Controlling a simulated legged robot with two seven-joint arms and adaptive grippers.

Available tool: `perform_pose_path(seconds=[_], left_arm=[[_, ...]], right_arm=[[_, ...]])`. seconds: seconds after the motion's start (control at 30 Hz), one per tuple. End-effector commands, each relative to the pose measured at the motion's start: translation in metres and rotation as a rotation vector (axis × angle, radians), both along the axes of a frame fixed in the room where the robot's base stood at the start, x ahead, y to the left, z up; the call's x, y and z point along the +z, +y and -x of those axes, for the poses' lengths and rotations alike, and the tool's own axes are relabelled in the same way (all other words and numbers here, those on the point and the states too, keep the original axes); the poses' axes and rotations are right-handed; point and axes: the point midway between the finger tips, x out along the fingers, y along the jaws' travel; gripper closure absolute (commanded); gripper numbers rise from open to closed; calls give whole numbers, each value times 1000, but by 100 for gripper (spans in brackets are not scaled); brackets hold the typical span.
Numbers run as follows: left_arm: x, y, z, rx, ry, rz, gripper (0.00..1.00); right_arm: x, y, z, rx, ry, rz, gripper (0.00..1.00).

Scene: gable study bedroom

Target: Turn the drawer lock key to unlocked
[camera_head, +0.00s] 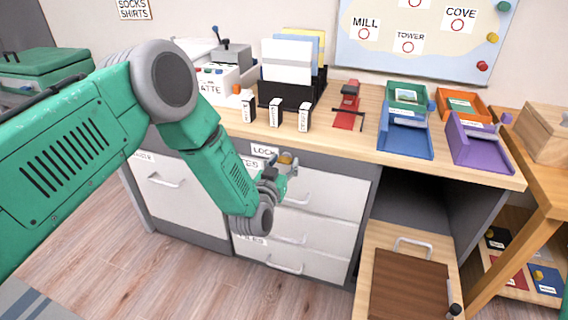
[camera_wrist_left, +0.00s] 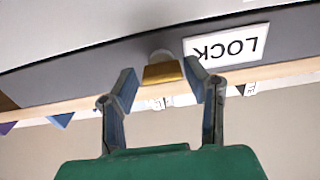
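The brass-coloured lock key (camera_wrist_left: 163,73) sits on a round pale stem in the grey strip below the desktop, beside the white LOCK label (camera_wrist_left: 226,47). The label looks upside down in the left wrist view. In the head view the key (camera_head: 286,158) is a small gold spot right of the LOCK label (camera_head: 264,151), partly hidden by my gripper. My left gripper (camera_head: 281,175) is at the lock. In the wrist view its two fingers (camera_wrist_left: 161,70) are open on either side of the key, with a small gap at each side. My right gripper is out of view.
White drawers (camera_head: 318,194) lie below the lock. The desktop (camera_head: 345,142) above holds black-and-white label blocks (camera_head: 275,113), a red stapler-like item (camera_head: 348,105) and coloured trays (camera_head: 405,140). An open shelf space and a wooden panel (camera_head: 410,280) are at the right.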

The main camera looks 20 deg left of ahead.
Motion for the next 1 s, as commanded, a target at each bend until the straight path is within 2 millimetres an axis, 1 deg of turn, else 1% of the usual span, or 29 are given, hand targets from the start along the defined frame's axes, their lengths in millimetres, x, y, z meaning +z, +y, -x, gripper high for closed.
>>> perform_pose_path(seconds=[0.03,0.07,0.1,0.37,0.57,0.77,1.0], left_arm=[[0,1,0,0,0,0,82],[0,1,0,0,0,0,92],[0,0,0,0,1,0,96],[-1,1,1,1,2,13,96],[-1,1,1,1,6,84,96],[-2,2,1,2,11,228,96],[-3,2,1,3,20,453,96]], right_arm=[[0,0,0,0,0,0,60],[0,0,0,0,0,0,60],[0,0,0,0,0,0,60],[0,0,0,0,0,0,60],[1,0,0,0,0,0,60],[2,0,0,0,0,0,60],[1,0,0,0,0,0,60]])
